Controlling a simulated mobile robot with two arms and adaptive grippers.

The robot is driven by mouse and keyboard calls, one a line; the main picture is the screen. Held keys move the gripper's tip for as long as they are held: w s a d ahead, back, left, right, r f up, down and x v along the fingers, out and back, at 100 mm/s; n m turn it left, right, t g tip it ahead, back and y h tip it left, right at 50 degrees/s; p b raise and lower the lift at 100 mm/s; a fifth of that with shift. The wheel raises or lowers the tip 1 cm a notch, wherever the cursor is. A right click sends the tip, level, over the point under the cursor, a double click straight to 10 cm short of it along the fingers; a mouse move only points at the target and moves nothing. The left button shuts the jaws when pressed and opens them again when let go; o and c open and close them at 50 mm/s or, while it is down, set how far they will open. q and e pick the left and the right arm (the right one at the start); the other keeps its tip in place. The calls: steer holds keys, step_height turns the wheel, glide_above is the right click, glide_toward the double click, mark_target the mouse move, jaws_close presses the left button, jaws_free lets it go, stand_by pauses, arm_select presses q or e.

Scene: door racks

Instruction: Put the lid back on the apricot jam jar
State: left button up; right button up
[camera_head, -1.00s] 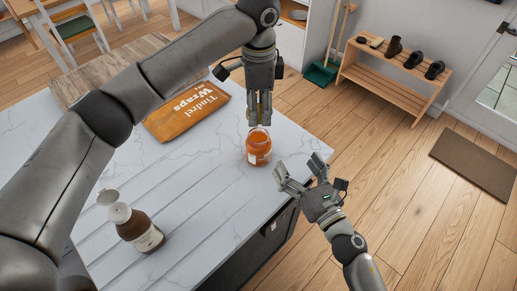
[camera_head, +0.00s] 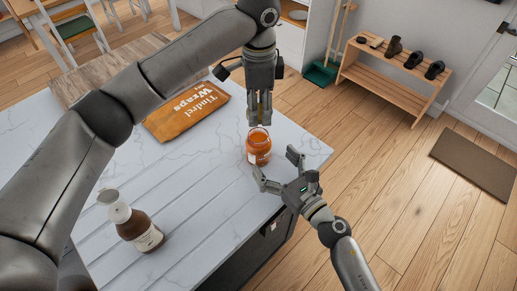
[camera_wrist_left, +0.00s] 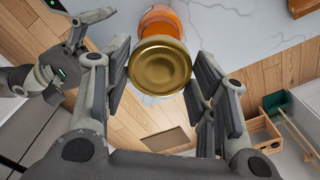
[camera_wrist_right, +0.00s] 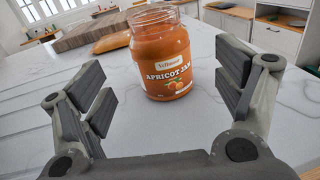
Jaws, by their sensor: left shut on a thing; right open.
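The apricot jam jar (camera_head: 258,147) stands upright and open-topped on the marble counter near its right edge. In the right wrist view the jar (camera_wrist_right: 161,60) shows its apricot label and bare threaded rim. The gold lid (camera_wrist_left: 160,66) is between the fingers of my left gripper (camera_wrist_left: 158,85), top face toward that camera. In the head view my left gripper (camera_head: 259,108) points down just above the jar; the lid is hard to see there. My right gripper (camera_head: 278,168) is open and empty, its fingers spread close to the jar's near right side, and they do not touch it visibly.
An orange wraps packet (camera_head: 187,110) lies behind the jar beside a wooden board (camera_head: 105,74). A brown bottle with an open white cap (camera_head: 137,228) stands at the counter's front left. The counter (camera_head: 200,190) between bottle and jar is clear.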

mark_target(252, 137)
steer(key=x, duration=0.8)
steer(key=shift+w+f, duration=0.1)
steer(key=c, duration=1.5)
arm_select(q)
steer(key=shift+f, duration=2.5)
arm_select(e)
steer(key=shift+c, duration=0.2)
